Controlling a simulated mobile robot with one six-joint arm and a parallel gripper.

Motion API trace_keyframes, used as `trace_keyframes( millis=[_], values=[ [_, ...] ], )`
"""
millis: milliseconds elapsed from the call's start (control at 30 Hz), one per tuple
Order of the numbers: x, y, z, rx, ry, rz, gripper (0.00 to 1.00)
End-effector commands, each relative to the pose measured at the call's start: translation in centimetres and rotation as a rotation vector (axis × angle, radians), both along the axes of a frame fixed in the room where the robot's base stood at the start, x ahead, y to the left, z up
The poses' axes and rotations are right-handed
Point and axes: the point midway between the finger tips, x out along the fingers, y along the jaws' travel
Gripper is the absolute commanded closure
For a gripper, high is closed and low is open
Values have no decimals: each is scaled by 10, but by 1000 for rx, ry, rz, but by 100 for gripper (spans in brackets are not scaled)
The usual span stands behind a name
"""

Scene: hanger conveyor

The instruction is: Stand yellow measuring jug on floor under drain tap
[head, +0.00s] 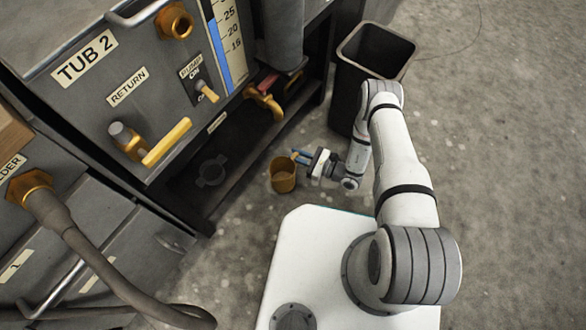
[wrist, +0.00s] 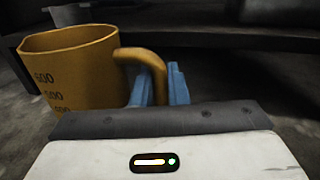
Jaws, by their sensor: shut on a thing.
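The yellow measuring jug (head: 283,175) is upright, low beside the front edge of the tub stand in the head view. In the wrist view the jug (wrist: 72,72) shows its dark scale marks and its handle on the right. My gripper (head: 300,157) is shut on the jug's handle, its blue fingertips (wrist: 160,86) at the handle. I cannot tell whether the jug's base touches the floor. The brass drain tap (head: 264,101) with a red lever is on the tub front, above and left of the jug in the head view.
A dark bin (head: 372,62) stands behind my arm. The tub stand's lower shelf (head: 235,150) is a dark recess left of the jug. A hose (head: 110,270) hangs at the lower left. The concrete floor (head: 500,150) at right is clear.

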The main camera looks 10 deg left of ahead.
Motion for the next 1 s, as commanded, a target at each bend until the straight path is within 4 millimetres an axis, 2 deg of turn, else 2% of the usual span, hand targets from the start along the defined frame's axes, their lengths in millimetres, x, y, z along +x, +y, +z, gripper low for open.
trace_keyframes(
  millis=[33,233,433,867,900,1000],
  values=[
    [0,0,-11,0,0,0,100],
    [0,0,-24,0,1,0,100],
    [0,0,-53,0,1,0,100],
    [0,1,-58,0,1,1,100],
    [0,1,-58,0,0,1,85],
    [0,1,-56,0,0,1,77]
  ],
)
